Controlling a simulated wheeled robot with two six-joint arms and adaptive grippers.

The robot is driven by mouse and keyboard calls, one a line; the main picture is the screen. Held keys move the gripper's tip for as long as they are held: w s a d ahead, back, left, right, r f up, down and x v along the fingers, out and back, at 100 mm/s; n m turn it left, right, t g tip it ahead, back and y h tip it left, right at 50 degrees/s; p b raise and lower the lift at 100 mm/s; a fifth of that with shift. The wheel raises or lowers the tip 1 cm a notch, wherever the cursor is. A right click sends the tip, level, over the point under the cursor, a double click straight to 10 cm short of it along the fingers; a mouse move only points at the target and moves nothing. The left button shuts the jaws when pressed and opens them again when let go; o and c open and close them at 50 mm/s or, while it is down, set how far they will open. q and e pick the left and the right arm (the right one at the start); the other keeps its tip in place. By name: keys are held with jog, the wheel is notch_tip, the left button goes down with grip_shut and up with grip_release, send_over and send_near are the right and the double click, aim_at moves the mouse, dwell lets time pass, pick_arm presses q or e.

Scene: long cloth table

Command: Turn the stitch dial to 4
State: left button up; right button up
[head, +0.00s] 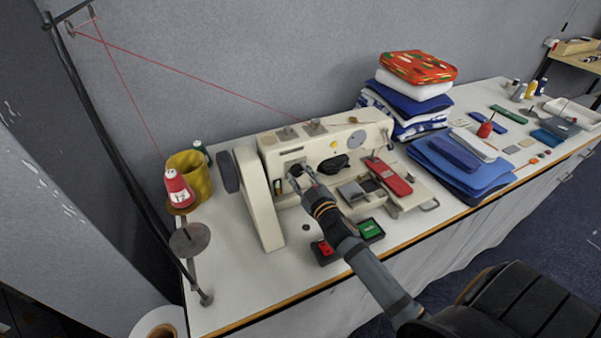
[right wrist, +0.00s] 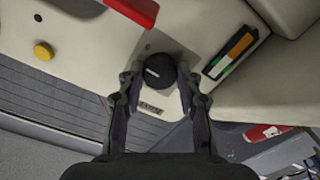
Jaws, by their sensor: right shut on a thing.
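A cream sewing machine (head: 262,205) stands on the long table. Its stitch dial (right wrist: 159,70) is a round black knob with a white pointer mark, seen in the right wrist view on the machine's front plate. My right gripper (right wrist: 160,82) reaches the machine's front with its two fingers on either side of the dial, shut on it. In the head view the right gripper (head: 304,178) covers most of the dial. A small label sits below the dial in the wrist view; the numbers cannot be read. My left gripper is not in view.
A red thread spool (head: 178,187) on a stand feeds thread to the machine. A red object (head: 388,177) lies by the machine's arm. Folded blue cloths (head: 461,165) and a fabric stack (head: 417,68) stand to the right.

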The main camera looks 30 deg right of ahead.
jog(key=n+p, duration=0.1)
jog(key=n, duration=0.2)
jog(key=shift+r+n, duration=0.1)
jog(key=shift+n, duration=0.2)
jog(key=shift+n+p, duration=0.4)
jog(key=shift+n, duration=0.8)
jog(key=o, duration=1.2)
jog(key=shift+c, duration=0.2)
jog(key=shift+s, duration=0.15)
jog(key=s, duration=1.1)
jog(key=shift+s+a, duration=0.3)
jog(key=shift+s, duration=0.05)
